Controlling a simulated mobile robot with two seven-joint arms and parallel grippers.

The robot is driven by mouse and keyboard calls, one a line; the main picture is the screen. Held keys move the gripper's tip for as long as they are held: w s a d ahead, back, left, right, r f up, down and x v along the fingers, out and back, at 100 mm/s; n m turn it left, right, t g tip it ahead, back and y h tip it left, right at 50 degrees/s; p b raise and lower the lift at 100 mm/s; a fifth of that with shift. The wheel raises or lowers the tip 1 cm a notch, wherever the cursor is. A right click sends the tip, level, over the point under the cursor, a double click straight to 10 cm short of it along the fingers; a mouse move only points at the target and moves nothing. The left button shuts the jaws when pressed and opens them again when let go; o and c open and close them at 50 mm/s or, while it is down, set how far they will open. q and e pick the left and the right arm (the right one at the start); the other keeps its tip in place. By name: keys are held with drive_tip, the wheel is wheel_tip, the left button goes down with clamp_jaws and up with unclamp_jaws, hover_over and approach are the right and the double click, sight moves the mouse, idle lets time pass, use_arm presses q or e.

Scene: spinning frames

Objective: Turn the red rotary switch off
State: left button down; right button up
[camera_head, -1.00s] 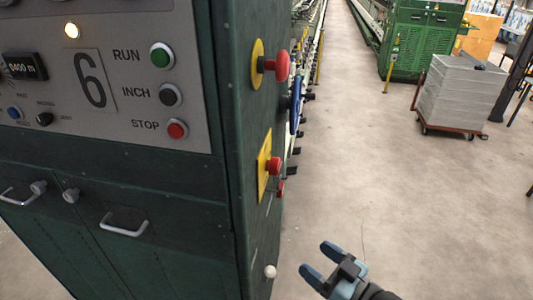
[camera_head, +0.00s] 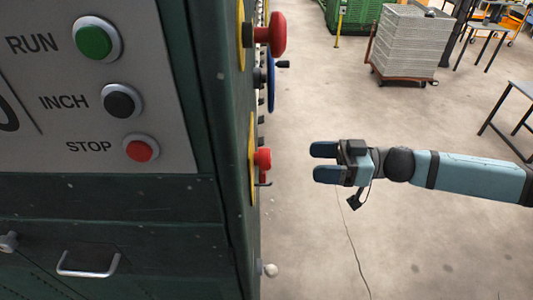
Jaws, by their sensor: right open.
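The red rotary switch (camera_head: 263,160) sticks out from a yellow plate (camera_head: 252,162) on the narrow right side of the green cabinet. I see it nearly edge-on, so its turn position cannot be told. My right gripper (camera_head: 320,162) is open and empty, to the right of the switch at about the same height in the picture. Its two blue-grey fingers point left toward the switch, with a clear gap between. My left gripper is not in view.
A red mushroom button (camera_head: 278,34) and a blue handwheel (camera_head: 271,80) sit above the switch. The cabinet front (camera_head: 110,200) has green, black and red push buttons. A grey stack (camera_head: 410,40) stands on a cart at the back. The floor (camera_head: 430,120) around my arm is mostly clear.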

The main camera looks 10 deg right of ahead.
sight(268, 159)
drive_tip(key=p+x, duration=0.1)
drive_tip(key=x, duration=1)
drive_tip(key=shift+w+p, duration=0.15)
drive_tip(key=shift+p, duration=0.2)
drive_tip(key=c, duration=0.9)
